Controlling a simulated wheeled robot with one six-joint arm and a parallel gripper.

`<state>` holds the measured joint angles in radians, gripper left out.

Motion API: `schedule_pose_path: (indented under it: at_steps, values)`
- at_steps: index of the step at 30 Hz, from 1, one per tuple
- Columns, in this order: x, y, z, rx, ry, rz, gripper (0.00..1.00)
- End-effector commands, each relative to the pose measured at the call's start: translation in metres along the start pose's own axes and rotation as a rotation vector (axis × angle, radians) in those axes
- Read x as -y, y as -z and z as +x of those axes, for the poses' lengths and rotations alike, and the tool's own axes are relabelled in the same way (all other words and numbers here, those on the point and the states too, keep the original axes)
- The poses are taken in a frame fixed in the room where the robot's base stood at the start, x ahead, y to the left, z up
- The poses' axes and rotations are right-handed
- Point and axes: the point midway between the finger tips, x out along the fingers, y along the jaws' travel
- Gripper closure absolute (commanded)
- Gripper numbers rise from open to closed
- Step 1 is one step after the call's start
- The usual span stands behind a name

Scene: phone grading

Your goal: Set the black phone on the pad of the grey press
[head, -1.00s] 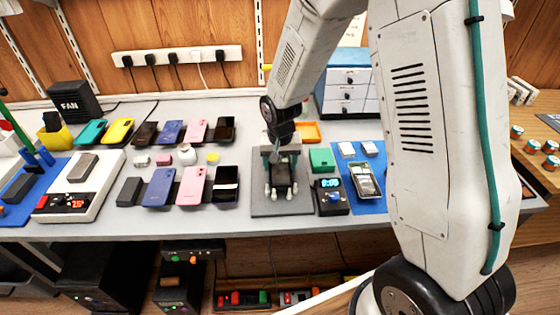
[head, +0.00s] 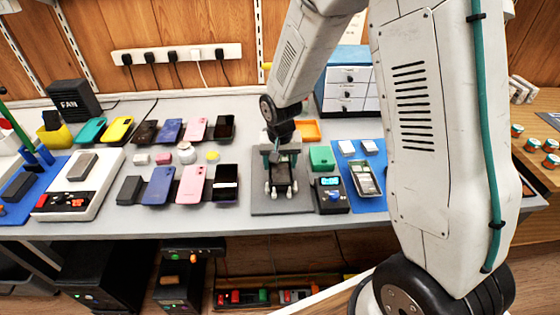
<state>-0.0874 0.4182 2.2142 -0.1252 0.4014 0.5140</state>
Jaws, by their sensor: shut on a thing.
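The black phone (head: 281,175) is at the grey press, between my gripper's fingers and over the middle of the press. My gripper (head: 281,188) is shut on it, with one pale fingertip on each side. The grey press (head: 264,207) has a flat grey base with an upright frame behind. My wrist hides most of the frame and the pad. I cannot tell whether the phone touches the pad.
A small black timer box (head: 331,196) stands just right of the press. A blue mat (head: 376,206) with an opened phone (head: 365,179) lies farther right. Several phones, including a pink one (head: 191,184), stand in rows to the left. A green box (head: 321,158) is close behind.

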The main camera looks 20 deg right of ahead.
Motion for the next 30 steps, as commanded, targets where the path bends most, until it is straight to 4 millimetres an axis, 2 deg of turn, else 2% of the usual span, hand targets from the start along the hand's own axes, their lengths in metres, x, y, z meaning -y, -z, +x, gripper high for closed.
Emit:
schedule_pose_path:
  at_steps: [30]
  values:
    - [0.0,-0.0004,0.0059,0.0,0.0,0.0,0.63]
